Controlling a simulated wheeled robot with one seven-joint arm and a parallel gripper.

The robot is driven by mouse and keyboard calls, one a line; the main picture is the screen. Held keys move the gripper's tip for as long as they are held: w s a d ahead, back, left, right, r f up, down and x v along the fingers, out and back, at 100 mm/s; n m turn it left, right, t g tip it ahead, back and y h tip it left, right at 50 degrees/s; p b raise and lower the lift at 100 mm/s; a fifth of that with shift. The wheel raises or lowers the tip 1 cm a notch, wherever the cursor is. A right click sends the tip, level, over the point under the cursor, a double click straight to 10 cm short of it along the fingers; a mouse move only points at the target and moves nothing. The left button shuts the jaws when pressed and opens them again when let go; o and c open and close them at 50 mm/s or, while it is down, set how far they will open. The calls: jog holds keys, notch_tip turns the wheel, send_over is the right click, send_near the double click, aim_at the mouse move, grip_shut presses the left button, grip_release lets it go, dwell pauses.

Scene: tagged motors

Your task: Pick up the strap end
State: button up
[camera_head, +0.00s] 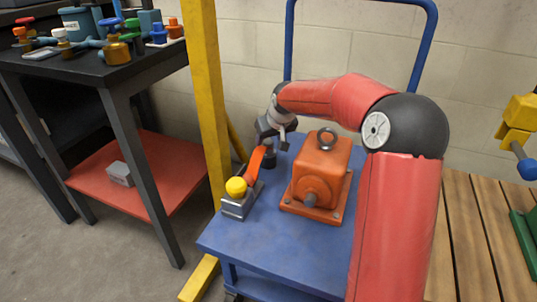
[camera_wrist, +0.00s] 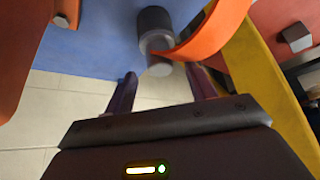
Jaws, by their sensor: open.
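The orange strap (camera_head: 256,163) rises from a grey block (camera_head: 240,204) with a yellow knob (camera_head: 236,187) and arches over the blue cart top toward the wall. In the wrist view the strap (camera_wrist: 210,38) curves down to a grey rounded piece (camera_wrist: 159,68) beside a dark cylinder (camera_wrist: 155,20). Whether that grey piece belongs to the strap is unclear. My gripper (camera_wrist: 161,72) is open, its two fingers on either side of the grey piece, with no clear contact. In the head view my gripper (camera_head: 277,138) is partly hidden behind its own wrist.
An orange motor (camera_head: 322,165) with a lifting ring stands right of the strap on the blue cart (camera_head: 270,240). A yellow post (camera_head: 207,90) rises at the left. The cart's blue handle (camera_head: 289,40) is behind. The cart's front left is clear.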

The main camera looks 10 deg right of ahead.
aim_at(269, 141)
jog(key=shift+x, duration=1.55)
jog(key=shift+c, duration=0.5)
jog(key=c, duration=1.1)
jog(key=shift+r, duration=0.1)
